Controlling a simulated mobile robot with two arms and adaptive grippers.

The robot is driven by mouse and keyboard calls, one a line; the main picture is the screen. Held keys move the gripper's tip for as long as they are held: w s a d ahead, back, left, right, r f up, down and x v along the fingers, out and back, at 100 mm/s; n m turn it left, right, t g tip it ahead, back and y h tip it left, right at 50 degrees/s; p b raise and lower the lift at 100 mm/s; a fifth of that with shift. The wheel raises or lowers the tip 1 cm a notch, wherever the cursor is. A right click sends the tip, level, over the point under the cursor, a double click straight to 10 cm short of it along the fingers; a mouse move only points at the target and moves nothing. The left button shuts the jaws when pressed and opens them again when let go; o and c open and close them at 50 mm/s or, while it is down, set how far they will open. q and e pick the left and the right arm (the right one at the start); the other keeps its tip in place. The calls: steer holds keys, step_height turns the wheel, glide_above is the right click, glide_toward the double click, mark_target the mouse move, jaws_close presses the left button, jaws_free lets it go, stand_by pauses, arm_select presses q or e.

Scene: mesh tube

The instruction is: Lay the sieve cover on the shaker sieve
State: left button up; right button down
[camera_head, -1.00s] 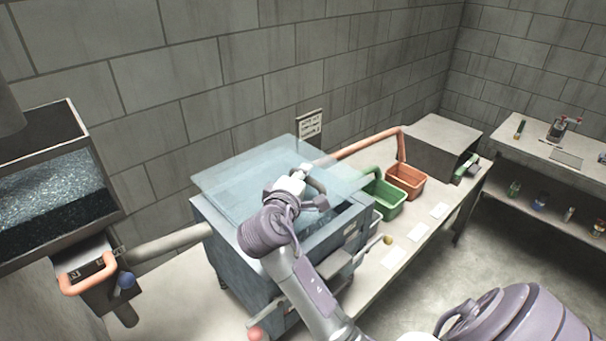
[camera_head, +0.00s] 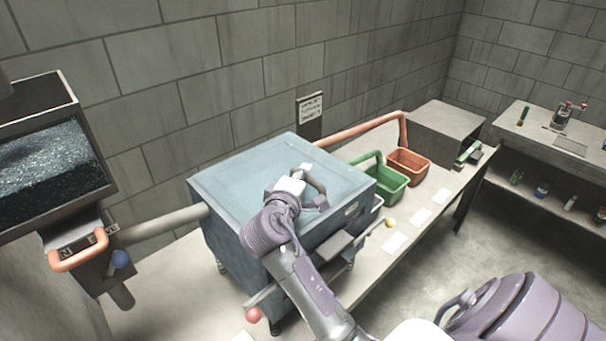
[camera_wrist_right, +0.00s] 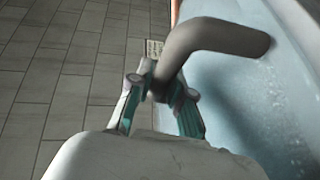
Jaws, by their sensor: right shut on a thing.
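My right gripper (camera_head: 306,175) is shut on the cover's curved grey handle (camera_head: 317,183). In the right wrist view, the fingers (camera_wrist_right: 163,92) close around one end of the handle (camera_wrist_right: 215,40), above the blue cover (camera_wrist_right: 235,90). My left gripper is out of view.
A hopper of dark grains (camera_head: 50,165) with an orange handle (camera_head: 78,250) stands at left, its grey pipe (camera_head: 165,224) leading to the sieve. An orange pipe (camera_head: 365,138), green bin (camera_head: 388,183) and orange bin (camera_head: 408,164) sit right of it. A shelf stands at far right.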

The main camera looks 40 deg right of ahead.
steer(key=c, duration=1)
jaws_free()
steer(key=shift+r, duration=0.2)
steer(key=shift+f, duration=0.25)
steer(key=v, duration=1.2)
steer(key=shift+r, duration=0.15)
steer(key=shift+s+a, duration=0.1)
